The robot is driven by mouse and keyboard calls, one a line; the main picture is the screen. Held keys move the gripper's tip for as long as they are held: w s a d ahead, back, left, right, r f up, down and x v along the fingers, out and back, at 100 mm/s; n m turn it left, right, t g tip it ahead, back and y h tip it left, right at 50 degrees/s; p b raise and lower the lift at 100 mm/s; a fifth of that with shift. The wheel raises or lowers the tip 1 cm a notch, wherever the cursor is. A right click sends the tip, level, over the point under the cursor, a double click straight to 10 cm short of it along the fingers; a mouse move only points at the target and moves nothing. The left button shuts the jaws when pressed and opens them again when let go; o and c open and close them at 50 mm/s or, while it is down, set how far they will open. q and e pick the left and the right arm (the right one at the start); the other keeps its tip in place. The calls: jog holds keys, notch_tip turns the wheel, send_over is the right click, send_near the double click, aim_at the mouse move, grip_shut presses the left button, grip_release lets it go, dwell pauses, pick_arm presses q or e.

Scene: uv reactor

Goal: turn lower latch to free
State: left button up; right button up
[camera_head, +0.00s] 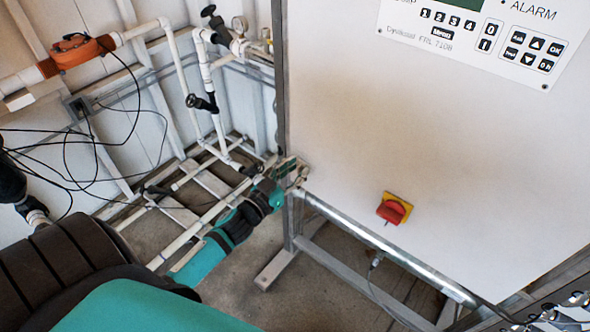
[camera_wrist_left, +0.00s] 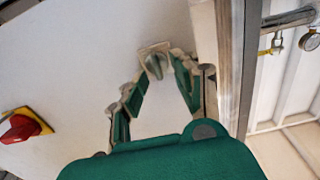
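The lower latch (camera_wrist_left: 154,62) is a small grey knob on a pale square plate at the edge of the white cabinet door. In the head view, the latch area (camera_head: 301,178) is at the door's lower left corner, partly hidden by my gripper. My left gripper (camera_head: 287,172) reaches this corner from the lower left. In the left wrist view, my left gripper (camera_wrist_left: 160,72) is open, with its green-padded fingers apart and the latch near and between their tips. I cannot tell whether a finger touches the knob. My right gripper is not in view.
A red and yellow rotary switch (camera_head: 394,208) sticks out of the white cabinet door (camera_head: 400,120) to the right. A control panel (camera_head: 480,35) is above. White pipes (camera_head: 205,75) with valves and loose black cables stand left of the cabinet. The cabinet's metal frame (camera_head: 281,80) borders the latch.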

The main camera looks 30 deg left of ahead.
pick_arm(q)
grip_shut()
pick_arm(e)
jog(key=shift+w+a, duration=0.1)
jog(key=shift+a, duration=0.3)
pick_arm(q)
jog(key=shift+d+m, duration=0.1)
jog(key=shift+m, duration=0.3)
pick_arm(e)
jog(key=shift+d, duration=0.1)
pick_arm(q)
jog(key=shift+d+m, duration=0.1)
jog(key=shift+m, duration=0.9)
jog(key=m, duration=0.5)
jog(key=m+b, duration=0.1)
jog(key=m, duration=0.4)
jog(key=f+m+b, duration=0.1)
jog(key=m, duration=0.4)
jog(key=shift+s+d+f, duration=0.1)
jog(key=shift+d, duration=0.3)
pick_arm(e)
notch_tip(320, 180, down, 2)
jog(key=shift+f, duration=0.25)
pick_arm(q)
jog(key=shift+b, duration=0.3)
